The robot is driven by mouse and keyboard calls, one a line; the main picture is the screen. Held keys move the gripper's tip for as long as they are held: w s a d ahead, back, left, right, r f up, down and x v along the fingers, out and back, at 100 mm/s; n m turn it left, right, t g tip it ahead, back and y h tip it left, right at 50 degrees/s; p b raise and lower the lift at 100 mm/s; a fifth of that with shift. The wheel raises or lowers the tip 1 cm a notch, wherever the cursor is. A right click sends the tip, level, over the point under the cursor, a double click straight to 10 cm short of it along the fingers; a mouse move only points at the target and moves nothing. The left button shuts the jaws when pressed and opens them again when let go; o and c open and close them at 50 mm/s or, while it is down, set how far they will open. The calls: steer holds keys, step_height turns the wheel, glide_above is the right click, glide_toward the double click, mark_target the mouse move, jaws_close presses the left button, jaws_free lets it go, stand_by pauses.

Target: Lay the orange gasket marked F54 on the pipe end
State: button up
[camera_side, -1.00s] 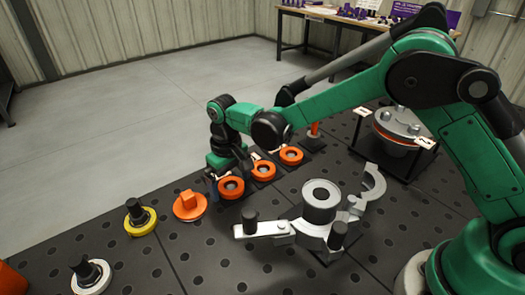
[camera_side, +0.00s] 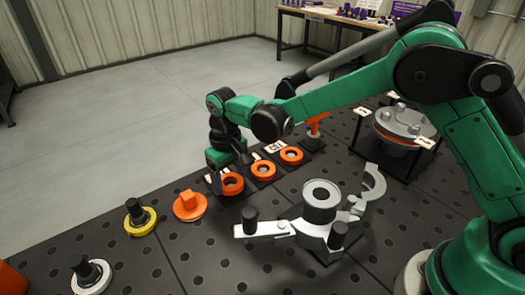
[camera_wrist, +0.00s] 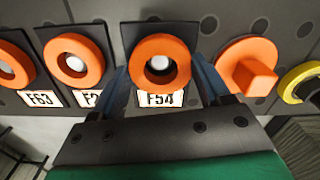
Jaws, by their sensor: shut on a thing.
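The orange gasket marked F54 (camera_wrist: 143,72) is a thick ring with its label (camera_wrist: 160,100) in front of it. In the side view this gasket (camera_side: 232,191) is the nearest of three orange rings in a row. My gripper (camera_side: 229,178) is shut on it, with blue fingers (camera_wrist: 162,75) on both sides of the ring in the wrist view. The gasket is at or just above its dark plate; the gap is hard to tell. The grey pipe end (camera_side: 320,208) stands upright to the right, open and bare on top.
Two other orange rings (camera_side: 263,177) (camera_side: 291,163) lie in the row. An orange disc with a block (camera_side: 189,212) is close by on the left, then a yellow ring (camera_side: 150,219). Grey clamp arms (camera_side: 262,229) (camera_side: 375,185) spread beside the pipe. Black-topped posts stand near it.

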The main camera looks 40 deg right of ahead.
steer(key=shift+r, duration=2.45)
steer(key=shift+s+d+r, duration=0.15)
steer(key=shift+r, duration=0.1)
steer(key=s+d+r, duration=0.4)
steer(key=s+r, duration=0.3)
steer(key=shift+s+d+f, duration=0.3)
steer(key=shift+s+d, duration=0.35)
steer(key=shift+s, duration=0.9)
steer(key=shift+s+d+f, duration=0.25)
steer(key=shift+s+d, duration=0.35)
steer(key=shift+s, duration=0.9)
steer(key=shift+s+d+f, duration=0.3)
steer(key=shift+s+d, duration=0.35)
steer(key=shift+s, duration=0.9)
steer(key=shift+f, duration=0.15)
steer(key=shift+f, duration=0.3)
